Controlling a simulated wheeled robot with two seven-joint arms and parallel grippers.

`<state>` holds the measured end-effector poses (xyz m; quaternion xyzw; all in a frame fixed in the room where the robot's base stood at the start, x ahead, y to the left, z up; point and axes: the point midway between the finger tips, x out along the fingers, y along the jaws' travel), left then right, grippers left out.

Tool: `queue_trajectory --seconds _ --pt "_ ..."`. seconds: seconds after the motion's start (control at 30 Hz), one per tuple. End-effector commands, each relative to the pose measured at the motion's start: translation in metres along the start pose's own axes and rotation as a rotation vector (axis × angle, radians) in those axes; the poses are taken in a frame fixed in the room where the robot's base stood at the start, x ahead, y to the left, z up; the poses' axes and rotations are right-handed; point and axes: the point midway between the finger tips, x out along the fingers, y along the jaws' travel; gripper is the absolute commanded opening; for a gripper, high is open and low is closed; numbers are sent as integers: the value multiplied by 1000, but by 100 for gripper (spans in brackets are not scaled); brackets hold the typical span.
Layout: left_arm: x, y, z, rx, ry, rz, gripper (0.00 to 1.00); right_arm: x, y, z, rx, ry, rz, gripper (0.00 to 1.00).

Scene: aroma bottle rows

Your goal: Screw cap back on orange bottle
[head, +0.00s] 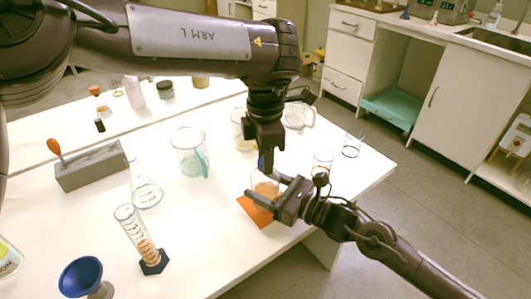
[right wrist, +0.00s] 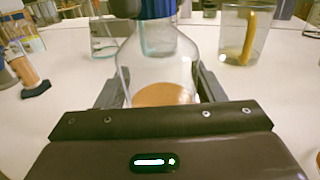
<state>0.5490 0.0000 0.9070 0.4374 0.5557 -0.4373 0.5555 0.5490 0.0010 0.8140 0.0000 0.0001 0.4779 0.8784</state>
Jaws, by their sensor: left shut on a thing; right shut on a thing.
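The orange bottle is a clear glass bottle (head: 266,188) with orange liquid at its bottom, over an orange mat (head: 252,211). My right gripper (head: 268,192) is shut around its body. In the right wrist view the bottle (right wrist: 160,62) stands upright between the two fingers. The blue cap (head: 262,164) is at the bottle's mouth, below my left gripper (head: 264,152), which comes down from above and is shut on it. The cap also shows at the top edge of the right wrist view (right wrist: 158,8). I cannot tell how far the cap sits on the neck.
A beaker (head: 189,152) and a conical flask (head: 146,193) stand to the left. A graduated cylinder (head: 137,232) and a blue funnel (head: 82,275) are at the front left. A grey block (head: 92,168) lies farther left. Glass beakers (head: 353,145) stand near the right table edge.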

Motion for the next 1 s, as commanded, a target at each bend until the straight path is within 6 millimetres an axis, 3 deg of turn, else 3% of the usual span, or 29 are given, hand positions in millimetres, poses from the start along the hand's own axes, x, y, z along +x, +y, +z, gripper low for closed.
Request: queue_trajectory --seconds 0.07,0.1,0.27,0.7,0.83,1.0 --pt "2 0 0 0 0 -1 9 0 0 0 0 1 0 21" --pt "1 0 0 2 0 0 9 0 0 0 0 1 0 0" --pt "1 0 0 145 1 3 9 0 0 0 0 1 0 0" --pt "2 0 -1 1330 0 0 9 0 0 0 0 1 0 0" --pt "2 0 -1 1551 -1 1 9 0 0 0 0 1 0 0" --pt "2 0 -1 1691 0 1 9 0 0 0 0 1 0 0"
